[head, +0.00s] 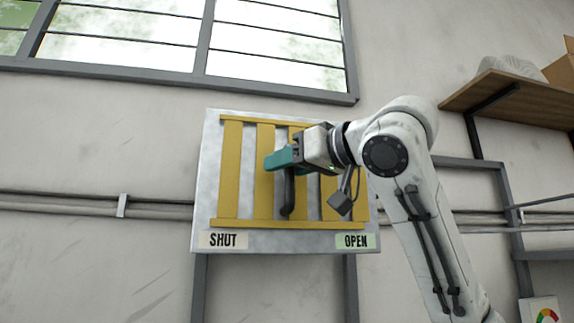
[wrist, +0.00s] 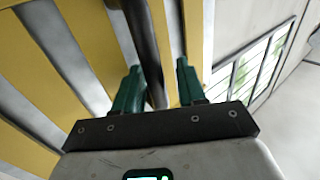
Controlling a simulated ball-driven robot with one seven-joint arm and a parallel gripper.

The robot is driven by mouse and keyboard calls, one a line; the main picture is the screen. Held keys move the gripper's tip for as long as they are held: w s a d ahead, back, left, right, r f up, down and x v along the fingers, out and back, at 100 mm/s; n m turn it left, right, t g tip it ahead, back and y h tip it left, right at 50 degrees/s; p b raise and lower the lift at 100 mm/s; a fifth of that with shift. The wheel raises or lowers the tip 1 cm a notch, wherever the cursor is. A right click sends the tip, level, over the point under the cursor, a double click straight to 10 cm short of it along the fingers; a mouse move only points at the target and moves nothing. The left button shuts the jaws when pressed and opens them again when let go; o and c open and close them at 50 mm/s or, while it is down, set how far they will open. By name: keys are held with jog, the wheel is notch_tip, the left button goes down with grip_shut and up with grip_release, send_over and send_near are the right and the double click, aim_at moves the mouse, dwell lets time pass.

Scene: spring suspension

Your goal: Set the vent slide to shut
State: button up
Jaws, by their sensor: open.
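The vent (head: 208,175) is a grey wall panel with upright yellow slats. A SHUT label (head: 222,240) is at its lower left and an OPEN label (head: 355,241) at its lower right. A dark upright handle (head: 288,196) stands in front of the slats, near the panel's middle. My gripper (head: 280,158), with teal fingers, is at the handle's upper part and hides its top. In the wrist view, the dark handle (wrist: 143,40) runs down between the open fingers of my gripper (wrist: 157,68), closer to the left finger. A gap shows on the right finger's side.
A barred window (head: 270,45) is above the vent. Pipes (head: 90,205) run along the wall on both sides. A wooden shelf (head: 510,100) with a box on it is at the upper right. The wall left of the vent is otherwise bare.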

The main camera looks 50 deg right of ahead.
jog(key=s+b, duration=0.3)
jog(key=s, duration=0.7)
jog(key=shift+s+b, duration=0.35)
jog(key=shift+b, duration=0.05)
